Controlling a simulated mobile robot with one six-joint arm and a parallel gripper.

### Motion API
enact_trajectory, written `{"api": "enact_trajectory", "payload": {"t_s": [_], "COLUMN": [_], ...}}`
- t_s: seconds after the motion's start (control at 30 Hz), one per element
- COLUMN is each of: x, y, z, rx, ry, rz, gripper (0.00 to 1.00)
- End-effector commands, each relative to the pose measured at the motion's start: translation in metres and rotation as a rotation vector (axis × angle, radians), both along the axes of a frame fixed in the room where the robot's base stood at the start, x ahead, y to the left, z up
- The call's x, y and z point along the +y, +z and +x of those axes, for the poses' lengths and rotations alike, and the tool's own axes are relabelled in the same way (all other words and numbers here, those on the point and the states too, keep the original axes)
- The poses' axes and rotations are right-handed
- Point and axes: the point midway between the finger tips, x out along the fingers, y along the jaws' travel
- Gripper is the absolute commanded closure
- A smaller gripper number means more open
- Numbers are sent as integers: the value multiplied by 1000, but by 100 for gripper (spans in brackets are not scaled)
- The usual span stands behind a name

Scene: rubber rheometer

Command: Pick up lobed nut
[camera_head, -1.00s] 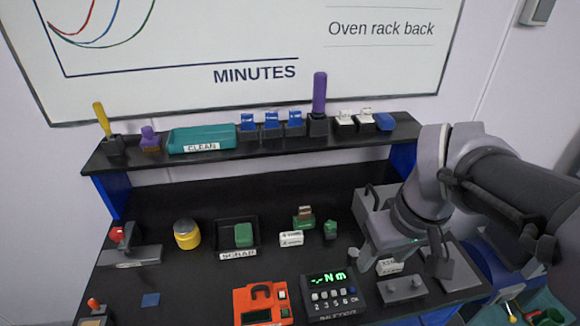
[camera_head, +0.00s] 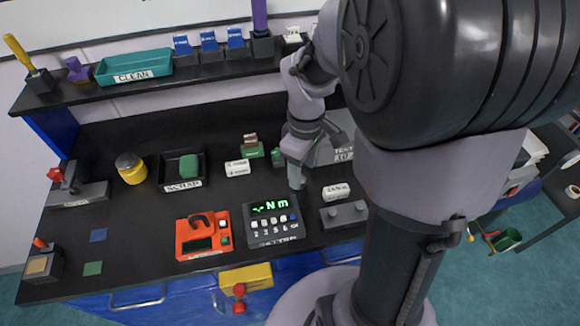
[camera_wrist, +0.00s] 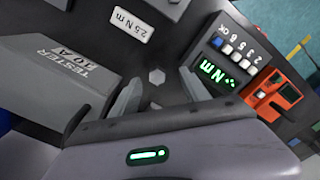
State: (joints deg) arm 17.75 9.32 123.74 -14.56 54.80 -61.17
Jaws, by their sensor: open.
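A small light-grey six-sided piece (camera_wrist: 157,76), the most nut-like thing in view, stands on the black bench in the wrist view, between the grey tester and the torque display. My gripper (camera_wrist: 159,88) is open above it, with one finger on each side in the picture. The fingers look empty; I cannot tell how much height is left between them and the piece. In the head view my wrist and gripper cover this spot, so the piece does not show clearly there.
The tester (camera_wrist: 55,75) is close to one finger. The torque display (camera_head: 270,222), red device (camera_head: 203,236) and a white label (camera_head: 337,190) are nearby. A scrap tray (camera_head: 205,172) and yellow-bodied jar (camera_head: 131,169) stand farther left. A shelf (camera_head: 140,90) runs along the back.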

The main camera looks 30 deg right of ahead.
Motion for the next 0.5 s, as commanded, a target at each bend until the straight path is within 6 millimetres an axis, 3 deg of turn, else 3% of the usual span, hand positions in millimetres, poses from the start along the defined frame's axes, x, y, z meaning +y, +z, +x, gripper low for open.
{"api": "enact_trajectory", "payload": {"t_s": [0.23, 0.43, 0.5], "x": [-2, -2, -2], "y": [-47, -47, -47], "z": [8, 9, 9], "rx": [2, -1, -1], "ry": [0, 0, 0], "rz": [1, 0, 0], "gripper": [46, 46, 58]}}
